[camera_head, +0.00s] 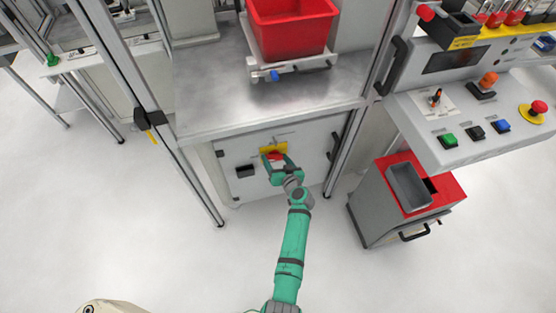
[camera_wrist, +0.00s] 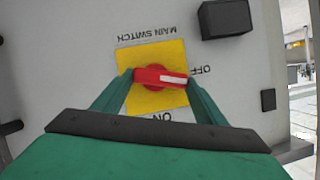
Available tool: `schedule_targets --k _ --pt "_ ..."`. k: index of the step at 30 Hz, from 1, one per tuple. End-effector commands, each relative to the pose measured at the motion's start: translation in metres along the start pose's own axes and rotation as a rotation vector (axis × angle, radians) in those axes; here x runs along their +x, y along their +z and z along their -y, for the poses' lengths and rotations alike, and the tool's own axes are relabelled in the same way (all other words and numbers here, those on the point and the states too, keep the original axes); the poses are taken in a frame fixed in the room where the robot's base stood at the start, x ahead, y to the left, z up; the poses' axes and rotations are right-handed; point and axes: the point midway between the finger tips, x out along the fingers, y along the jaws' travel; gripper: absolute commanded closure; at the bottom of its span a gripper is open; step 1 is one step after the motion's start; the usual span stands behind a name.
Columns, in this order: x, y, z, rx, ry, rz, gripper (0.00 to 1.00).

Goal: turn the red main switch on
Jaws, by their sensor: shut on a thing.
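The red main switch (camera_wrist: 150,76) is a rotary handle on a yellow plate (camera_wrist: 150,54), on the front of a grey cabinet door. In the wrist view the lettering is upside down, with OFF to the right of the plate and ON below it. The handle lies nearly level there, and its white mark points right, toward OFF. My gripper (camera_wrist: 161,79) is shut on the handle, one finger at each end. In the head view my gripper (camera_head: 275,163) reaches the yellow plate (camera_head: 267,149), and the switch (camera_head: 275,156) is partly hidden by the fingers.
A black box (camera_wrist: 225,18) sits on the door beside the switch. Above is a metal worktop (camera_head: 210,100) with a red bin (camera_head: 292,28). A control panel (camera_head: 480,120) and a grey cart with a red top (camera_head: 447,190) stand to the right. The floor around is clear.

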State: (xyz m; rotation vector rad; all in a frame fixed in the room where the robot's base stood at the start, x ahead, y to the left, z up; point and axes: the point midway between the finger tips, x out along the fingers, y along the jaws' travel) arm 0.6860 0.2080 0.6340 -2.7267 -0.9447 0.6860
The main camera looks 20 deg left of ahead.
Motion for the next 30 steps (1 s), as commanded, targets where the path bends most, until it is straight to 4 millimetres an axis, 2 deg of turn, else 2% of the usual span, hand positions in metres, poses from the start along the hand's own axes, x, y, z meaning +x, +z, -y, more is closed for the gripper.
schedule_targets --k 1,30 --pt "-0.002 -0.006 -0.01 0.045 0.0 -0.011 0.57" --pt "-0.004 -0.007 -0.028 0.89 -0.351 -0.023 0.57"
